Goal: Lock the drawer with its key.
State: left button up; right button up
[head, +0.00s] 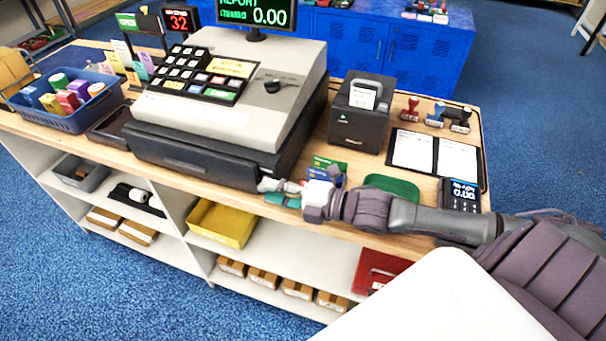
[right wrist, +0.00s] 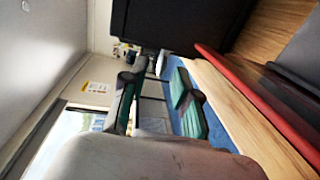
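The cash register (head: 235,85) stands on the wooden counter. Its dark drawer (head: 190,158) looks shut at the front. A dark round knob or switch (head: 272,87) sits on the register's sloped top; I cannot make out a key in either view. My right gripper (head: 276,193) is just off the drawer's right front corner, above the counter's front edge. In the right wrist view its two teal-padded fingers (right wrist: 158,104) stand apart with nothing visible between them. A dark block, probably the register, fills the top of that view (right wrist: 185,22). My left gripper is out of view.
A card stand (head: 325,170) and a green mat (head: 392,187) lie close by my right gripper and forearm. A blue basket (head: 70,120) is at the left.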

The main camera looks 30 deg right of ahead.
jog(key=v, duration=1)
jog(key=shift+s+d, duration=0.25)
jog(key=shift+s, duration=0.05)
dwell(0.4)
